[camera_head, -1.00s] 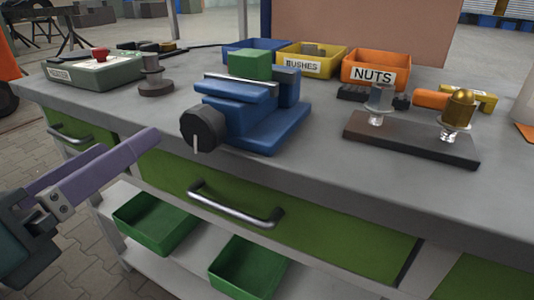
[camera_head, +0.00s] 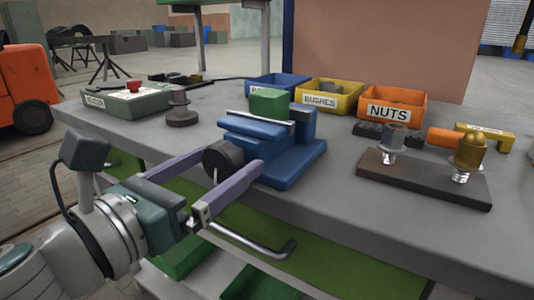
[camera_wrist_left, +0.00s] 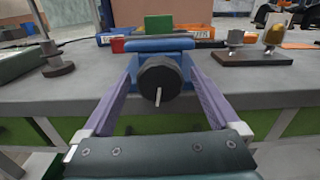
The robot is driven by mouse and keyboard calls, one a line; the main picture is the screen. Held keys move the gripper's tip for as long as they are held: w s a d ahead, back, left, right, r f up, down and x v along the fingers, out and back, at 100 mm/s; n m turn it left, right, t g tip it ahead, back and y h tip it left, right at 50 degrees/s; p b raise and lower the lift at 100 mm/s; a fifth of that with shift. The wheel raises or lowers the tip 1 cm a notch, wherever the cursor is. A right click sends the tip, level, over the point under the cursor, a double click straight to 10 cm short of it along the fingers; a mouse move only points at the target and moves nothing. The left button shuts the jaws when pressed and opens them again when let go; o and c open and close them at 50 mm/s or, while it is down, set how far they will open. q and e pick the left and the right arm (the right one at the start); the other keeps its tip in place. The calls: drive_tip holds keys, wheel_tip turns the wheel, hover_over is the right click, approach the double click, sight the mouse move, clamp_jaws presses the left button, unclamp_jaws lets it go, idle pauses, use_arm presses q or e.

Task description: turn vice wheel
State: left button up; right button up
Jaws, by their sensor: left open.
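The blue vice (camera_head: 285,158) stands near the front edge of the workbench with a green block (camera_head: 269,102) in its jaws. Its dark round wheel (camera_head: 221,158) faces the front and has a pale mark pointing down. My left gripper (camera_head: 232,168) is open, with its two purple fingers on either side of the wheel. In the left wrist view the wheel (camera_wrist_left: 159,80) sits between the fingertips, with a gap seeming to show on each side. I cannot tell whether a finger touches it. My right gripper is in neither view.
A grey-green box (camera_head: 127,98) and a dark stepped post (camera_head: 181,108) stand left of the vice. Blue, yellow and orange bins (camera_head: 392,104) are behind it. A dark plate with two fittings (camera_head: 424,179) lies to the right. A drawer handle (camera_head: 250,244) sticks out below.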

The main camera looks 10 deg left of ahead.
use_arm(q)
drive_tip(key=c, duration=1.4)
drive_tip(key=shift+n, duration=0.4)
